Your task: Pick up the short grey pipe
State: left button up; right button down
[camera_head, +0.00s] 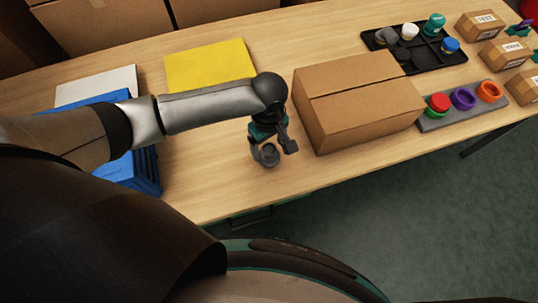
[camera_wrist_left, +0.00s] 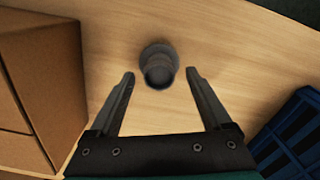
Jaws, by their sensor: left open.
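The short grey pipe (camera_head: 268,157) stands upright on the wooden table, left of the large cardboard box. In the left wrist view the pipe (camera_wrist_left: 158,66) shows its round open end and wider flange. My left gripper (camera_head: 275,147) is open and points down at it. In the left wrist view the two fingertips (camera_wrist_left: 161,74) are on either side of the pipe, with a gap on each side. Whether the tips are level with the pipe is hard to tell. My right gripper is not in view.
A large cardboard box (camera_head: 355,100) stands close right of the gripper. A blue crate (camera_head: 146,172) is to the left, and a yellow sheet (camera_head: 209,66) lies behind. A black tray (camera_head: 432,62) and a grey holder (camera_head: 463,117) hold coloured parts at right. The table front edge is near.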

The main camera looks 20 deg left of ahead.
pick_arm(q)
jog(key=shift+f, duration=0.8)
jog(key=shift+c, duration=0.3)
grip_shut()
